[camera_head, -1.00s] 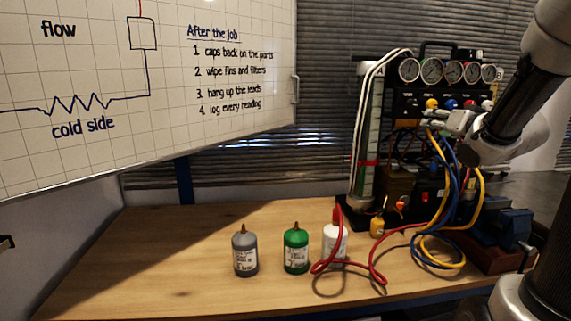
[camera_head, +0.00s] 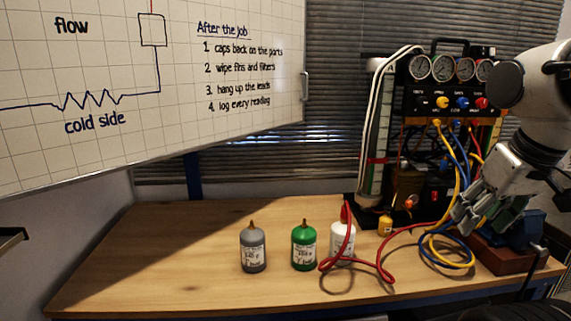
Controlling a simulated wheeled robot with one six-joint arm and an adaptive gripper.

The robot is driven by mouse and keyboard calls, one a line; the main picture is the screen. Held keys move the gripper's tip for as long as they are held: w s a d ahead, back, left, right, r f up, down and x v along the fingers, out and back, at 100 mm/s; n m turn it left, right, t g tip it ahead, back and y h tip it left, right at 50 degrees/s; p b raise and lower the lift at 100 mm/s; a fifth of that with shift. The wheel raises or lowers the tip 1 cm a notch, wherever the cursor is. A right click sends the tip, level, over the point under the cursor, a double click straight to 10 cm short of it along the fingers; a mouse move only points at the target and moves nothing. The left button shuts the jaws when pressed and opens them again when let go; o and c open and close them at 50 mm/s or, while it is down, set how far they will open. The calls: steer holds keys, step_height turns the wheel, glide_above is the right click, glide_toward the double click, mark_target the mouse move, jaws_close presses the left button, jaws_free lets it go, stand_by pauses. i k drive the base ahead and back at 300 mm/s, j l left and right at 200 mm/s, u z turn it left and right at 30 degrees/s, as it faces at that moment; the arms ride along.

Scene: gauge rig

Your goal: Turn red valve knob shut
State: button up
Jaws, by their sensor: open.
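The red valve knob (camera_head: 481,103) is at the right end of the knob row on the black gauge rig (camera_head: 430,92). Yellow (camera_head: 442,102) and blue (camera_head: 462,103) knobs sit to its left, under the round gauges. The red knob is in plain view, but its turn position is too small to tell. My gripper (camera_head: 468,217) is open, well below the knobs, pointing down. It is in front of the blue and yellow hoses and beside the vise; I cannot tell whether it touches a hose.
Red hose (camera_head: 385,270) and coiled yellow and blue hoses (camera_head: 440,255) lie on the wooden bench (camera_head: 180,250). Grey (camera_head: 252,250), green (camera_head: 303,248) and white (camera_head: 342,243) bottles stand in front. A blue vise (camera_head: 530,228) is at right. The bench's left side is clear.

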mark_target(481, 102)
steer(key=z, duration=0.95)
